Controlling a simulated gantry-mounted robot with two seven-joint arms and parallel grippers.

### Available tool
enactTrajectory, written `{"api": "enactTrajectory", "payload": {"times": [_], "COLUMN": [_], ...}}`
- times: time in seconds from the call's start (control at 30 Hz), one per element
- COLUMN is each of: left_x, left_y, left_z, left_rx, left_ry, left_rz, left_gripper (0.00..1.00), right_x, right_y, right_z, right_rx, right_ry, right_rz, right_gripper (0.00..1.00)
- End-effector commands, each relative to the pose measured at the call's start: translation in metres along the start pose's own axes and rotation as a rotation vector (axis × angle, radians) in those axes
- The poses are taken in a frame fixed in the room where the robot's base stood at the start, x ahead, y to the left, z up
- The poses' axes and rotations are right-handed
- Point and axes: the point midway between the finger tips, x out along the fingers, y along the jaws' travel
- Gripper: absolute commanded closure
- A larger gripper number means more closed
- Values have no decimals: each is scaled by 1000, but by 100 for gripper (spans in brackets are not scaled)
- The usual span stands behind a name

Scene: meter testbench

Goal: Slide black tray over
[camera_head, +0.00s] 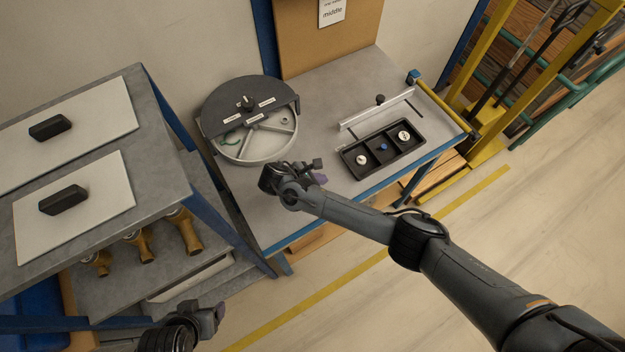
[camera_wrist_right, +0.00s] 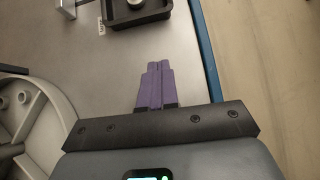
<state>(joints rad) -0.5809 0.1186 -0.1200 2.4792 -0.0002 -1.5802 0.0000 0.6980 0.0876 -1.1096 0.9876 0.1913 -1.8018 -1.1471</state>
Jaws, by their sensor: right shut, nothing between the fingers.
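The black tray (camera_head: 383,148) lies on the grey workbench (camera_head: 335,90), toward its right end and front edge. It has three compartments with small round parts in them. A corner of the tray shows at the top of the right wrist view (camera_wrist_right: 137,17). My right gripper (camera_head: 318,179) is over the bench, left of the tray and apart from it. Its purple fingers (camera_wrist_right: 158,84) are together with nothing between them. My left gripper (camera_head: 213,318) is at the bottom left, in front of the shelving; its fingers are too unclear to judge.
A round grey divided dish (camera_head: 262,145) with a dark half cover (camera_head: 240,100) stands left on the bench. A metal rail (camera_head: 375,112) lies behind the tray. A grey shelf unit (camera_head: 150,90) with white boards stands at left. A yellow frame (camera_head: 480,90) is at right.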

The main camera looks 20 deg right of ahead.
Motion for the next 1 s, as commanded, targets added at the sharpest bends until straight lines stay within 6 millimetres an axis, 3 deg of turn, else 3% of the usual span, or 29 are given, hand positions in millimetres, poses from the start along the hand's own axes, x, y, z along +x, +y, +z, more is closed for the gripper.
{"api": "enactTrajectory", "payload": {"times": [0.27, 0.67, 1.0], "left_x": [0, 9, 2], "left_y": [0, 1, -1], "left_z": [-2, 1, 0], "left_rx": [-1, -1, 3], "left_ry": [5, 5, 3], "left_rz": [1, 1, -3], "left_gripper": [28, 28, 28], "right_x": [29, 102, 126], "right_y": [2, 1, 2], "right_z": [4, 4, 30], "right_rx": [-5, -4, -4], "right_ry": [-16, -13, -12], "right_rz": [-4, -5, -2], "right_gripper": [100, 100, 100]}}
